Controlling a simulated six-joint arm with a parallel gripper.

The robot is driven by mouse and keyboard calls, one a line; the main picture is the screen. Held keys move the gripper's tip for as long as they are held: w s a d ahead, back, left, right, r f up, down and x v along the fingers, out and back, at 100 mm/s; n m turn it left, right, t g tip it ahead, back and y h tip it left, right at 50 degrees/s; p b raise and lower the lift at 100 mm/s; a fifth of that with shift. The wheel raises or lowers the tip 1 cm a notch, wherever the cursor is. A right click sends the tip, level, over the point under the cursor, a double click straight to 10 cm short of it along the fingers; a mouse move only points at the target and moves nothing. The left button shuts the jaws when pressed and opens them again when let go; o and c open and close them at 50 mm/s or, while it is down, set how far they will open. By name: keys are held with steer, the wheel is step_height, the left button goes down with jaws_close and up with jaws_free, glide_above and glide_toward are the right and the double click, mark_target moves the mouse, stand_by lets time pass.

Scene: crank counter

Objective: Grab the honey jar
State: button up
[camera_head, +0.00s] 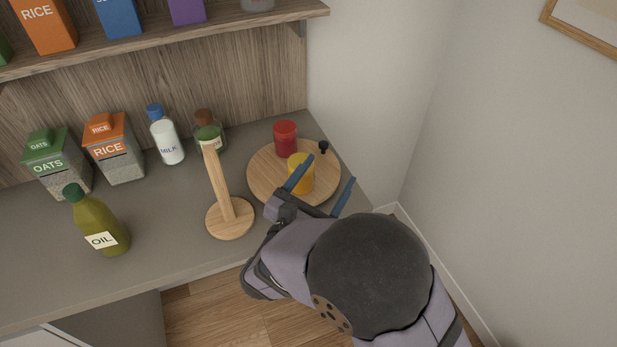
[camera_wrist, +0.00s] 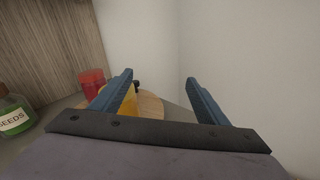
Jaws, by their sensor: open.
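The honey jar, a yellow-amber jar (camera_head: 301,176), stands on a round wooden turntable (camera_head: 265,180) at the right end of the counter. It also shows in the wrist view (camera_wrist: 130,104), partly hidden behind my left finger. My gripper (camera_head: 325,181) is open, with its blue fingers spread at the front right of the turntable. The left finger overlaps the jar in the head view, and the other finger is out to the right. The jar appears left of the space between the fingers. I cannot tell whether the left finger touches it.
A red jar (camera_head: 285,138) and a black knob (camera_head: 323,147) are on the turntable behind the yellow jar. A wooden post on a round base (camera_head: 229,218) stands to the left. Bottles and boxes line the counter (camera_head: 160,235) further left. A wall is close on the right.

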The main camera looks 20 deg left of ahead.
mark_target(299, 185)
steer(key=a+y, duration=0.1)
steer(key=s+a+n+y, duration=0.1)
steer(key=a, duration=0.1)
steer(key=s+a+n, duration=0.1)
steer(key=a, duration=0.1)
steer(key=shift+s+t+y, duration=0.2)
steer(key=shift+t+y, duration=0.2)
steer(key=f+n, duration=0.1)
steer(key=s+f+n+y+b, duration=0.1)
steer(key=f, duration=0.1)
steer(key=f+n+y, duration=0.1)
steer(key=shift+s+a+f+n+g+b, duration=0.2)
steer(key=shift+s+f+n+g+b, duration=0.05)
steer(key=shift+f+n+g+b, duration=0.15)
steer(key=shift+p+x, duration=0.45)
steer(key=shift+x, duration=0.65)
steer(key=shift+w+a+r+p, duration=0.15)
steer(key=shift+w+r+p, duration=0.05)
steer(key=shift+w+p, duration=0.25)
steer(key=shift+p+x, duration=0.65)
steer(key=shift+x, duration=1.45)
steer(key=shift+a, duration=0.15)
steer(key=c, duration=1.4)
steer(key=shift+r, duration=0.2)
